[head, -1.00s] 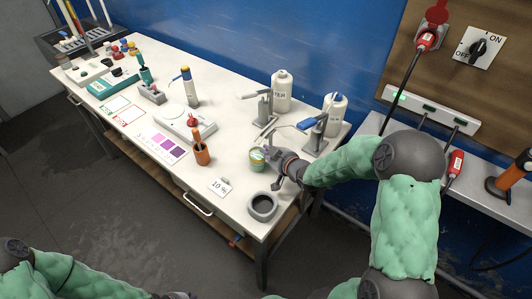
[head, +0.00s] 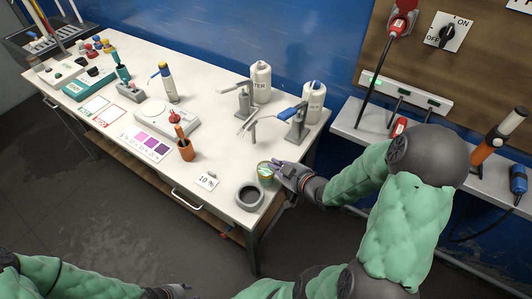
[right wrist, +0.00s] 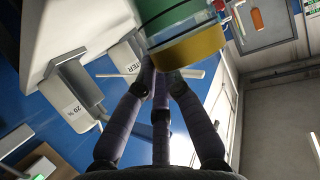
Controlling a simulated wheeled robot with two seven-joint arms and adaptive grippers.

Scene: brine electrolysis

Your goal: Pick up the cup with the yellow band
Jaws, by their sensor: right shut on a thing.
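The cup with the yellow band (head: 265,172) is greenish and sits near the right edge of the white table, just behind a dark grey ring-shaped holder. My right gripper (head: 277,169) reaches it from the right and is shut on it. In the right wrist view, the cup (right wrist: 188,50) shows its green side and yellow band, with my fingers (right wrist: 163,82) against it. The head view does not make clear whether the cup is clear of the tabletop. My left arm shows at the bottom left, where its gripper end (head: 175,291) is barely visible at the frame's edge.
The grey holder (head: 249,198) stands at the table's front right corner, with a 10 % card (head: 207,181) beside it. An orange container (head: 185,150) stands left of it. Two white bottles (head: 261,82) and dispensing stands (head: 299,125) are behind the cup.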

